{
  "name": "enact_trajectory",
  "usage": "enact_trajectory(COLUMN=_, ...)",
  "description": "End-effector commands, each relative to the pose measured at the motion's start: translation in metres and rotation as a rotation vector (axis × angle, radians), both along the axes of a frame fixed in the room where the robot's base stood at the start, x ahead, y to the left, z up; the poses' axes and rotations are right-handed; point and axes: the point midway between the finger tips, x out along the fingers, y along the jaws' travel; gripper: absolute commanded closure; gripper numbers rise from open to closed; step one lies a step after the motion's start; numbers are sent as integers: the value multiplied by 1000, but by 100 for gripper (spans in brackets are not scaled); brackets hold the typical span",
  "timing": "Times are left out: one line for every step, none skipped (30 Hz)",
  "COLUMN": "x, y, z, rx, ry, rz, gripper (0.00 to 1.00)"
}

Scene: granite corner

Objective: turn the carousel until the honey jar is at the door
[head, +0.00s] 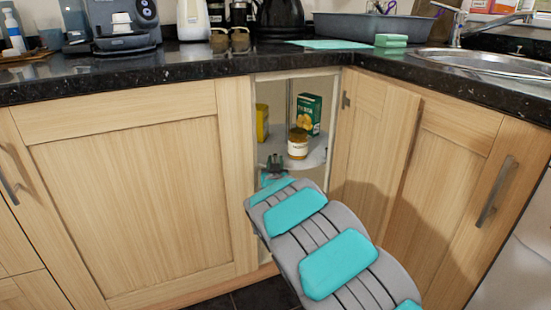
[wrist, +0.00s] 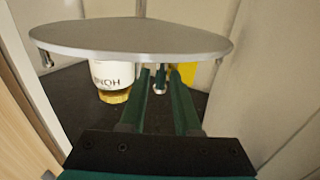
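The cabinet's round grey carousel shelf (head: 314,157) shows through the open corner door (head: 372,133). The honey jar (head: 298,144), amber with a white label, stands upright near the shelf's front, right of my gripper (head: 273,167). The wrist view is upside down; there the honey jar (wrist: 111,78) is left of my fingers, its base hidden by the shelf rim (wrist: 130,52). My gripper (wrist: 159,74) is open at the rim, its green fingers either side of a small metal peg (wrist: 160,82). I cannot tell whether they touch it.
A green box (head: 309,113) stands behind the jar. A yellow container (head: 262,122) is at the left of the opening, partly hidden by the cabinet frame. Another rim peg (wrist: 46,61) shows in the wrist view. The dark worktop (head: 180,73) overhangs the opening.

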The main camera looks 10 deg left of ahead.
Motion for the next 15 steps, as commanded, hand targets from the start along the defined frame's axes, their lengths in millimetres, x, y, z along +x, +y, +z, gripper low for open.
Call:
enact_trajectory(x=-7, y=-1, z=-1, rx=-3, ry=2, rz=0, gripper=69)
enact_trajectory(x=-10, y=-2, z=-2, rx=-3, ry=4, rz=0, gripper=69)
enact_trajectory(x=-15, y=-2, z=-2, rx=-3, ry=4, rz=0, gripper=69)
enact_trajectory(x=-17, y=-3, z=-1, rx=-3, ry=4, rz=0, gripper=69)
enact_trajectory(x=-20, y=-3, z=-1, rx=-1, ry=3, rz=0, gripper=69)
enact_trajectory(x=-23, y=-3, z=0, rx=0, ry=2, rz=0, gripper=69)
enact_trajectory(x=-25, y=-4, z=0, rx=0, ry=2, rz=0, gripper=69)
enact_trajectory(x=-27, y=-4, z=0, rx=0, ry=2, rz=0, gripper=69)
enact_trajectory(x=-29, y=-5, z=-1, rx=0, ry=3, rz=0, gripper=69)
enact_trajectory(x=-29, y=-5, z=-1, rx=0, ry=3, rz=0, gripper=69)
enact_trajectory(x=-30, y=-5, z=-1, rx=0, ry=3, rz=-1, gripper=69)
enact_trajectory(x=-31, y=-6, z=-1, rx=0, ry=3, rz=-1, gripper=69)
enact_trajectory(x=-31, y=-6, z=-1, rx=0, ry=3, rz=-1, gripper=69)
enact_trajectory(x=-31, y=-6, z=-1, rx=0, ry=3, rz=-1, gripper=69)
enact_trajectory(x=-31, y=-6, z=-1, rx=0, ry=2, rz=-1, gripper=69)
